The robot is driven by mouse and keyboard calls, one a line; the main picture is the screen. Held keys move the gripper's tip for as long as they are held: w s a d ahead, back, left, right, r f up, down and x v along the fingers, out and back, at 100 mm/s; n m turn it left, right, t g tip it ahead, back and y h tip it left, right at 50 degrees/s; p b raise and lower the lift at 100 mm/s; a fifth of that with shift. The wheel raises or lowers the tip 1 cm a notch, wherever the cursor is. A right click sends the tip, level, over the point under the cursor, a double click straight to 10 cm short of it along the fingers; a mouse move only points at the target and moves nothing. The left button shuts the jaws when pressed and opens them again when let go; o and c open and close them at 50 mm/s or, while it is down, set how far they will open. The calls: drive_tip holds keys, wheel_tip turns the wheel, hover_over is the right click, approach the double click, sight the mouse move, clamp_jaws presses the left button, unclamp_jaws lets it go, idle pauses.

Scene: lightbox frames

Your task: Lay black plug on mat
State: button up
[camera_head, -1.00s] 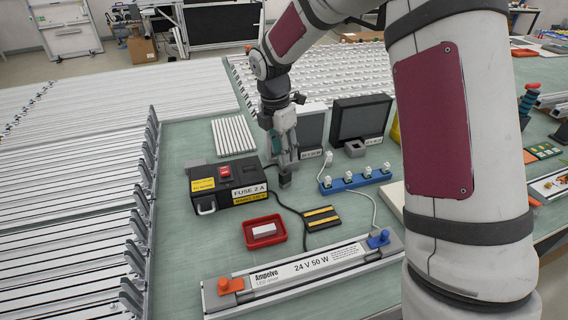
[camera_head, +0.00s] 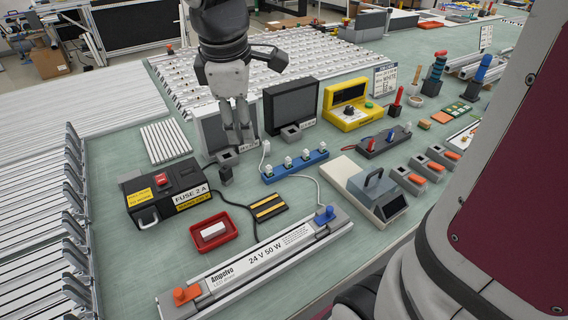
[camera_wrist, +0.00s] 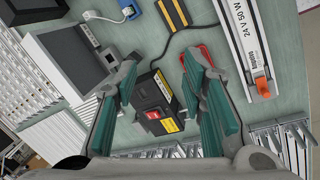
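The black plug (camera_head: 226,175) is a small dark block on the green bench top, behind and left of the mat and apart from it. My gripper (camera_head: 239,140) is in the air above and behind the plug, in front of a grey-screened box. In the wrist view its green-padded fingers (camera_wrist: 160,72) are spread apart with nothing held between them. The mat shows at the top of the wrist view (camera_wrist: 174,12). A small dark shape by the left fingertip there may be the plug.
The black fuse box (camera_head: 165,190) stands left of the plug, with its cable running past the mat. A red tray (camera_head: 213,234), a long lamp bar (camera_head: 255,262) and a blue socket strip (camera_head: 294,166) surround the mat.

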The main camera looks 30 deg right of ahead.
drive_tip(key=s+m+t+y, duration=0.1)
drive_tip(key=s+m+t, duration=0.1)
drive_tip(key=s+m, duration=0.9)
drive_tip(key=s, duration=0.6)
drive_tip(key=shift+s+r+m+y, duration=0.15)
drive_tip(key=shift+s+m+y, duration=0.05)
drive_tip(key=shift+m+y, duration=0.2)
